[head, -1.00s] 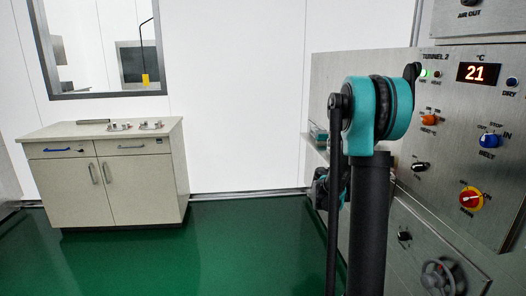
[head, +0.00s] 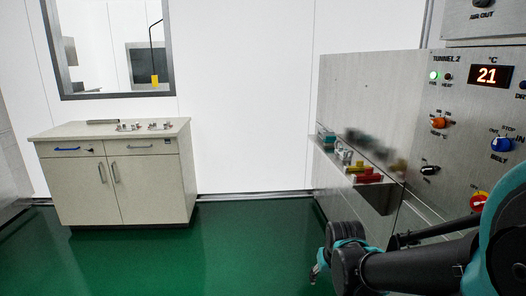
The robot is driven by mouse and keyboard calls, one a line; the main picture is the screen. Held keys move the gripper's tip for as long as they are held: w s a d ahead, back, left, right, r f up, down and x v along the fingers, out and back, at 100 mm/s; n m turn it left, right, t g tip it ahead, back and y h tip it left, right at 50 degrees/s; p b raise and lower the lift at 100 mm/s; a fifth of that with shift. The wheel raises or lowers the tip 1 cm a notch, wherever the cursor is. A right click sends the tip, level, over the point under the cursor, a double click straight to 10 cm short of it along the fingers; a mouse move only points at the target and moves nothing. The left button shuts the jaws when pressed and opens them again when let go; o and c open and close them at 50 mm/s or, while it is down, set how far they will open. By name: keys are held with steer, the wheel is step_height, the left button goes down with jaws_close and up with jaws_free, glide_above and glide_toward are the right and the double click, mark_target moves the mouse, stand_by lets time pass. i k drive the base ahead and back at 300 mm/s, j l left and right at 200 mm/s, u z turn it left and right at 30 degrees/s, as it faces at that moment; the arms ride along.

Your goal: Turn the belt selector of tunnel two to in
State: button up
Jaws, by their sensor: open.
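The belt selector (head: 502,145) is a blue knob labelled BELT on the steel tunnel 2 panel (head: 455,95), near the right edge of the head view. OUT, STOP and IN are printed around it. Its pointer is too small to read surely. My gripper (head: 316,272) is low in the picture, small and partly hidden behind my arm's teal and black joints. It is well left of and below the knob, apart from the panel, and open. I see nothing held in it.
An orange heat knob (head: 438,123), a black knob (head: 430,170) and a red-yellow switch (head: 479,201) share the panel. A steel ledge with coloured parts (head: 366,172) juts out left of it. A cabinet (head: 120,185) stands far left; green floor (head: 210,250) between is clear.

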mark_target(501, 144)
steer(key=z, duration=1.3)
